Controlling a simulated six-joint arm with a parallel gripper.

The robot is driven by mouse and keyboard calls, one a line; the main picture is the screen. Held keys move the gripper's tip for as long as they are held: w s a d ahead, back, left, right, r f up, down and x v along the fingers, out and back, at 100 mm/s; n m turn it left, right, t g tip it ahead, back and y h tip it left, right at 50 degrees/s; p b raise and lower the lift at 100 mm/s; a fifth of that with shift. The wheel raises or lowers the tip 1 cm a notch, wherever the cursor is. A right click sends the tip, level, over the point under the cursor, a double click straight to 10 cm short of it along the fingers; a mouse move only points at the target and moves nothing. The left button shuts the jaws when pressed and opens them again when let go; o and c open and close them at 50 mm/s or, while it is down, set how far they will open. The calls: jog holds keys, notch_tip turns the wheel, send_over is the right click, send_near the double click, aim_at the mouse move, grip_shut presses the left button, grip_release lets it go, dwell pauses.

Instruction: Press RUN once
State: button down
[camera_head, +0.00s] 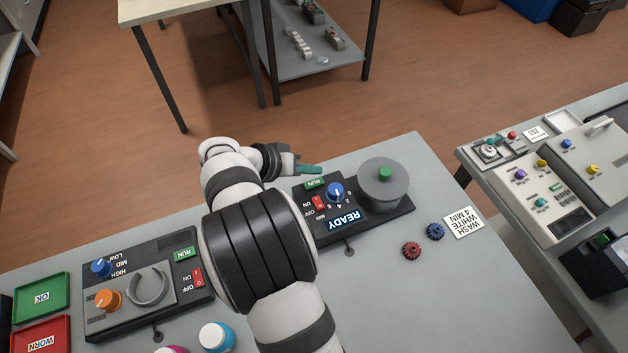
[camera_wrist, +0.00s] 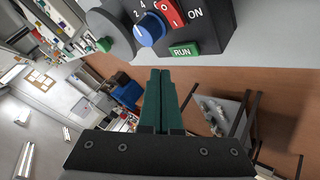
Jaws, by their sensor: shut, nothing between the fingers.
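The black machine (camera_head: 331,226) with the grey round drum (camera_head: 382,188) carries a green RUN button (camera_head: 314,183), a blue knob (camera_head: 336,192), a red ON/OFF switch (camera_head: 319,203) and a display reading READY (camera_head: 344,220). In the wrist view its RUN button (camera_wrist: 184,49) is beside the blue knob (camera_wrist: 150,29) and below the red switch (camera_wrist: 167,13). My gripper (camera_head: 318,169) has green fingers, shut and empty, close to this RUN button in the head view. In the wrist view the fingers (camera_wrist: 160,75) end below the button; contact is not visible. A second green RUN button (camera_head: 185,253) is on the left machine.
The left machine has orange and blue knobs (camera_head: 107,299). Red and blue gears (camera_head: 411,250) and a WASH WHITE 4 MIN card (camera_head: 463,222) lie right of the READY machine. Green OK (camera_head: 41,298) and red WORN (camera_head: 42,336) trays are at far left. Bottles (camera_head: 216,337) stand in front.

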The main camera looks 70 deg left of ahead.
aim_at(321, 180)
jog(key=shift+f, duration=1.1)
jog(key=shift+f, duration=0.1)
dwell(1.1)
jog(key=shift+f, duration=0.3)
jog(key=shift+f, duration=0.4)
dwell(0.6)
jog(key=shift+r, duration=0.85)
jog(key=shift+r, duration=2.5)
